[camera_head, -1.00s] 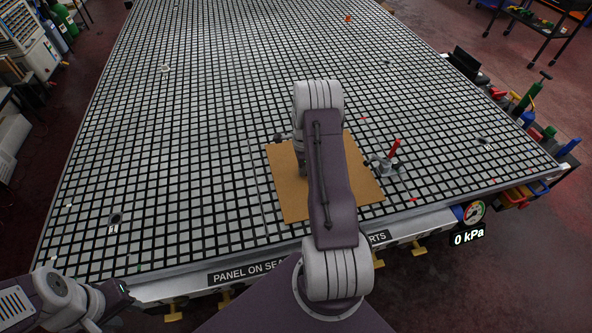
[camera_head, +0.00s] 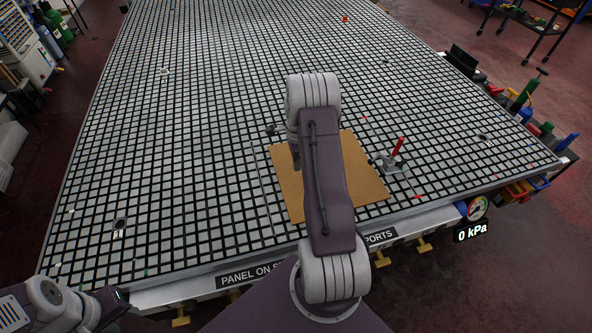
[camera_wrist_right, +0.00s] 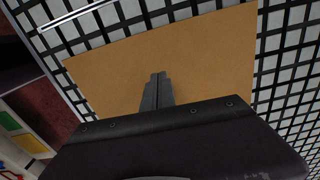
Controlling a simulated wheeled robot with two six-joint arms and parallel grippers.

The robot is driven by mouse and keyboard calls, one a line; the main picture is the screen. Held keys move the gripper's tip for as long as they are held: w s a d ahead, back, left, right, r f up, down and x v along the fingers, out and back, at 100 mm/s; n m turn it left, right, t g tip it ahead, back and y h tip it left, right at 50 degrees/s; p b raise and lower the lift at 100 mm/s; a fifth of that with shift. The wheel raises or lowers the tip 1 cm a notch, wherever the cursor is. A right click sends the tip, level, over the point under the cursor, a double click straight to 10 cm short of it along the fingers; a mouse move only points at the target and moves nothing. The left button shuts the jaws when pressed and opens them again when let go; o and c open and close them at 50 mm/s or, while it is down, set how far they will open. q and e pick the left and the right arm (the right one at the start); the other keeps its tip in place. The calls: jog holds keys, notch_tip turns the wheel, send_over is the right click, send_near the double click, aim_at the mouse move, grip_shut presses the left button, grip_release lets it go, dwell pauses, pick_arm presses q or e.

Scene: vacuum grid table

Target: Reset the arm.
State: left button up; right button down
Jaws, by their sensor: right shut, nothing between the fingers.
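My right arm rises through the middle of the head view, over a flat tan panel (camera_head: 362,180) on the grid table (camera_head: 220,100). The arm hides part of the panel and most of its own wrist in that view. In the right wrist view my right gripper (camera_wrist_right: 158,76) is shut and empty, its fingers together above the tan panel (camera_wrist_right: 205,60). My left arm shows at the lower left corner of the head view, by the table's front edge. Its fingers cannot be made out there.
A red-handled clamp (camera_head: 397,152) stands on the table just right of the panel. A thin metal strip lies along the panel's left side. A gauge (camera_head: 477,209) and a 0 kPa display (camera_head: 474,233) are at the front right edge. Most of the grid is clear.

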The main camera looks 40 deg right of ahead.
notch_tip(320, 180, up, 6)
jog(key=shift+a+f, duration=0.1)
jog(key=shift+w, duration=0.1)
